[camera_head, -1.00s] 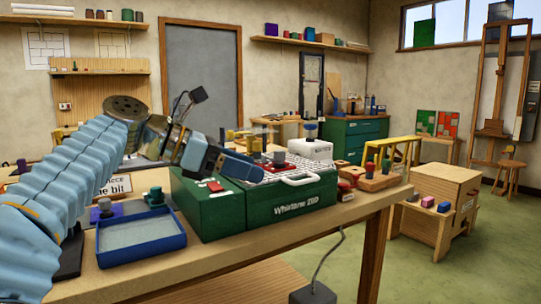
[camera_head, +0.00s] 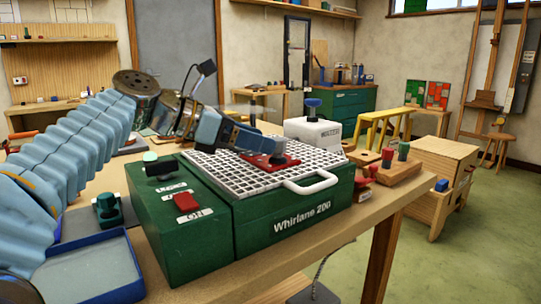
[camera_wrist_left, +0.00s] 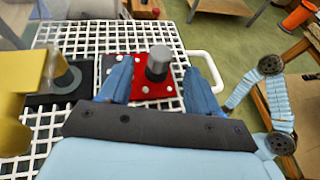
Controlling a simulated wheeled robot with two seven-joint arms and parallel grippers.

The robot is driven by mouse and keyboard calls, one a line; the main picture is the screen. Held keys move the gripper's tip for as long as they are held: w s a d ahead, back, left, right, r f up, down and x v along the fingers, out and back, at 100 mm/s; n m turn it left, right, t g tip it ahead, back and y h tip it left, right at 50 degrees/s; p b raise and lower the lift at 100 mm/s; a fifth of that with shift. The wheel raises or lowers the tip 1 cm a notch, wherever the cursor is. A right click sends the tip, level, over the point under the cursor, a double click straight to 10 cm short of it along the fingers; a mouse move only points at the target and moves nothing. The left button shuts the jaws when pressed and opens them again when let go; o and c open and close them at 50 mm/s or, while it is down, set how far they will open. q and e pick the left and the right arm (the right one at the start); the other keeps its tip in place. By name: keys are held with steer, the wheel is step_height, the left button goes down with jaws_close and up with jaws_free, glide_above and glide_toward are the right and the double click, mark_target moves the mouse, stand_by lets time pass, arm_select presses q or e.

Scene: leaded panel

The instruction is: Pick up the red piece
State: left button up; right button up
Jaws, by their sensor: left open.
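The red piece (camera_head: 268,161) is a flat red plate with a grey upright knob. It lies on the white grid top (camera_head: 232,176) of the green Whirlane 200 machine (camera_head: 285,222). In the left wrist view the red piece (camera_wrist_left: 150,82) shows pale dots and its grey knob (camera_wrist_left: 159,63). My left gripper (camera_head: 262,146) is just at the knob; in the wrist view its blue fingers (camera_wrist_left: 160,85) are open, one on each side of the knob, with gaps between. My right gripper is not in view.
A blue tray (camera_head: 100,290) and a green-knobbed item (camera_head: 107,210) stand left of the machine. A white box (camera_head: 313,132) is behind the grid. In the wrist view a dark piece (camera_wrist_left: 62,90) and a yellow object (camera_wrist_left: 22,80) sit to the left. A white handle (camera_head: 312,185) juts from the machine's front.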

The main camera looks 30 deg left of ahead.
mark_target(285, 147)
arm_select(q)
steer(key=x, duration=0.7)
steer(key=shift+r, duration=0.1)
steer(key=c, duration=1)
